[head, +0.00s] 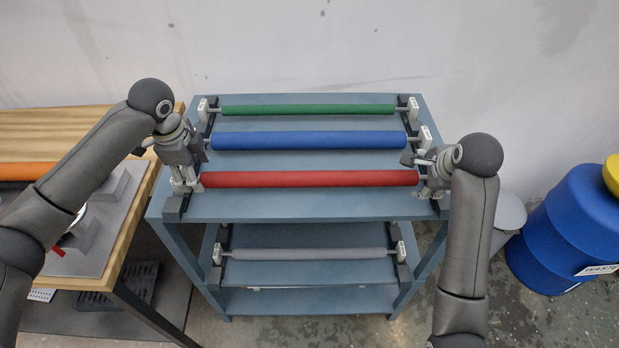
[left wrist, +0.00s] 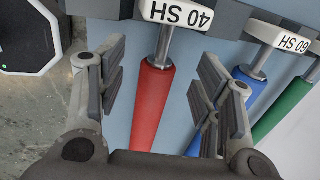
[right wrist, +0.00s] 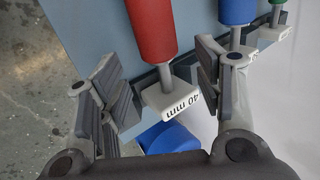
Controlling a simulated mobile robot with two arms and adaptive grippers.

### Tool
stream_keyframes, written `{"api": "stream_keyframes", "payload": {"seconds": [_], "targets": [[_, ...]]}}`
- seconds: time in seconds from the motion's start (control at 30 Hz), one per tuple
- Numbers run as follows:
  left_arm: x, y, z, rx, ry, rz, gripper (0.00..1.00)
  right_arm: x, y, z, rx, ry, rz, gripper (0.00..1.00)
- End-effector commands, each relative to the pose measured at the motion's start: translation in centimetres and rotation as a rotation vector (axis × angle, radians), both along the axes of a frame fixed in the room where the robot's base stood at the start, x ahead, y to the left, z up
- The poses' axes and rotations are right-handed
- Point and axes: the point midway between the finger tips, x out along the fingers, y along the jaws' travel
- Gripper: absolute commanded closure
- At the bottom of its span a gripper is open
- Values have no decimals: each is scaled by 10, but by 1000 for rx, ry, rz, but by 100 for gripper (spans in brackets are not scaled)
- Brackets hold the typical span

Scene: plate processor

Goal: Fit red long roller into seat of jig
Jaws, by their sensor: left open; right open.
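The red long roller (head: 308,179) lies across the front of the blue rack's top shelf, its ends at end supports. My left gripper (head: 187,172) is open at its left end. In the left wrist view the red roller (left wrist: 152,108) passes between the spread fingers (left wrist: 160,66), beside a white block marked "40 SH" (left wrist: 177,12). My right gripper (head: 426,172) is open at the right end. In the right wrist view the shaft of the red roller (right wrist: 153,28) points between the fingers (right wrist: 156,68), near a "40 mm" block (right wrist: 170,105). I cannot clearly identify the jig.
Blue (head: 308,140) and green (head: 308,110) rollers lie behind the red one. A grey roller (head: 308,254) is on the lower shelf. A wooden table (head: 60,122) at left carries an orange roller (head: 25,171) and grey blocks (head: 108,191). A blue barrel (head: 575,230) stands at right.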

Motion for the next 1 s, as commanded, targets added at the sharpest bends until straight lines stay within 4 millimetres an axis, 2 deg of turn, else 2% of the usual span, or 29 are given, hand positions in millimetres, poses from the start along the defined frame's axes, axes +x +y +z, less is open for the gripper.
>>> {"api": "stream_keyframes", "payload": {"seconds": [0.03, 0.2, 0.63, 1.0], "targets": [[1, 0, -8, 1, 2, 1, 40, 3, 0, -8, -1, 4, 1, 40], [5, 0, -26, 0, 2, 1, 40, 14, 0, -22, -1, 2, 2, 40], [7, 0, -33, 0, -1, 0, 40, 18, 0, -28, -1, 0, 1, 40], [7, 0, -32, 0, -1, 0, 88, 18, 0, -27, -1, 0, 1, 87]]}}
